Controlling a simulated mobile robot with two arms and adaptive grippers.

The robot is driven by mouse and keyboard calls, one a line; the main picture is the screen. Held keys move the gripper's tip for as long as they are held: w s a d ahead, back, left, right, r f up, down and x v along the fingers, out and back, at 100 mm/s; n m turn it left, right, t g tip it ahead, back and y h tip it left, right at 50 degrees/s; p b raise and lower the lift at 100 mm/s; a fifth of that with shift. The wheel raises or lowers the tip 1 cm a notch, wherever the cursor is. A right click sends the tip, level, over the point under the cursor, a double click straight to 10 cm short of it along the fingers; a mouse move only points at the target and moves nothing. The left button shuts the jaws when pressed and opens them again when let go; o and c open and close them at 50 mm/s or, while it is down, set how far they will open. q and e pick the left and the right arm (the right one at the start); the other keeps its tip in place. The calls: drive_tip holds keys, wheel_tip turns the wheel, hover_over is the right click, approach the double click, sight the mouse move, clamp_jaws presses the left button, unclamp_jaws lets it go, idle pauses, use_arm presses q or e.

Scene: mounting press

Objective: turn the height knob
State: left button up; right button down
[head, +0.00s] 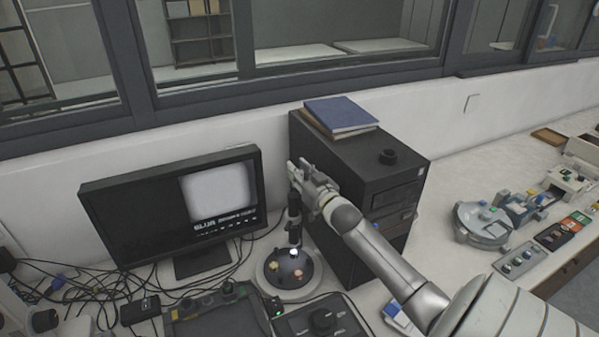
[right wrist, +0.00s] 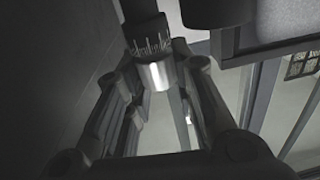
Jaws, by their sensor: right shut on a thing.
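The height knob (right wrist: 152,42) shows in the right wrist view as a dark cylinder with white scale marks above a bright silver collar. My right gripper (right wrist: 160,68) has its fingers on both sides of the knob's lower part and is shut on it. In the head view my right gripper (head: 302,174) is at the top of a small dark upright instrument (head: 294,212), between the monitor and the black case. The gripper hides the knob there. The instrument stands on a round base (head: 307,284) with small coloured pieces on it. My left gripper is not in view.
A monitor (head: 130,215) stands left, showing a pale square. A black computer case (head: 345,160) stands close behind my right arm, with blue books (head: 342,114) on top. Control boxes (head: 322,320) and cables crowd the front. Some white bench (head: 455,195) is clear at right.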

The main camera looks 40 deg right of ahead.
drive_tip(key=c, duration=1.5)
unclamp_jaws()
drive_tip(key=shift+r, duration=0.1)
drive_tip(key=o, duration=0.3)
drive_tip(key=shift+w, duration=0.15)
drive_tip(key=v, duration=1.2)
